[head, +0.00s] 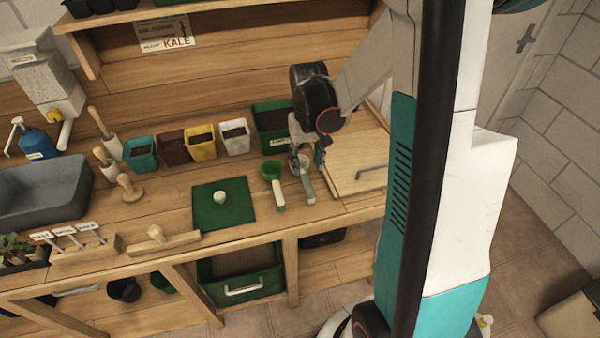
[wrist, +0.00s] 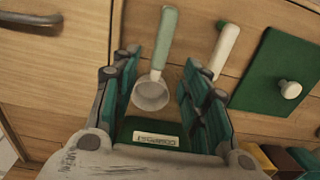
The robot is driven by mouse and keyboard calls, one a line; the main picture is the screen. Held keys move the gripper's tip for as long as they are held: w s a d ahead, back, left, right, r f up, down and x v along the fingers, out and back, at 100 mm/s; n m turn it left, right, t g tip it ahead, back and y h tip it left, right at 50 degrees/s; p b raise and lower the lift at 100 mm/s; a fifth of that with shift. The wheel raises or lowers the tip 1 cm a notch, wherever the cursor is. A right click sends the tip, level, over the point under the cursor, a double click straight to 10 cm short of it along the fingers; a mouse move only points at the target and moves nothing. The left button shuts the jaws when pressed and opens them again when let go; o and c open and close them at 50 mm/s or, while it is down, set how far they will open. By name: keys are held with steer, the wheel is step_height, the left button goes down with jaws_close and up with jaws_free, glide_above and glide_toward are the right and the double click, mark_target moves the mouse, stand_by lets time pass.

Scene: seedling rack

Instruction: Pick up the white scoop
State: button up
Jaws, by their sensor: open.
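The white scoop (head: 308,188) lies on the wooden bench with its pale green handle toward the front edge; my gripper partly covers its bowl in the head view. In the wrist view the white scoop (wrist: 152,94) lies between my open fingers, its round greyish-white bowl near the middle and its handle pointing up. My gripper (head: 307,155) is over the bowl end, and it also shows in the wrist view (wrist: 160,66), open and empty. I cannot tell how high the fingers are above the bench.
A green scoop (head: 271,171) with a white handle (wrist: 225,46) lies close beside it, its bowl hidden by a finger in the wrist view. A labelled green box (head: 268,138) stands behind.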

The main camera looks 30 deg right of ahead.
mark_target(306, 179)
step_height(306, 179, down, 9)
steer(key=b, duration=0.3)
steer(key=shift+r, duration=0.1)
jaws_close()
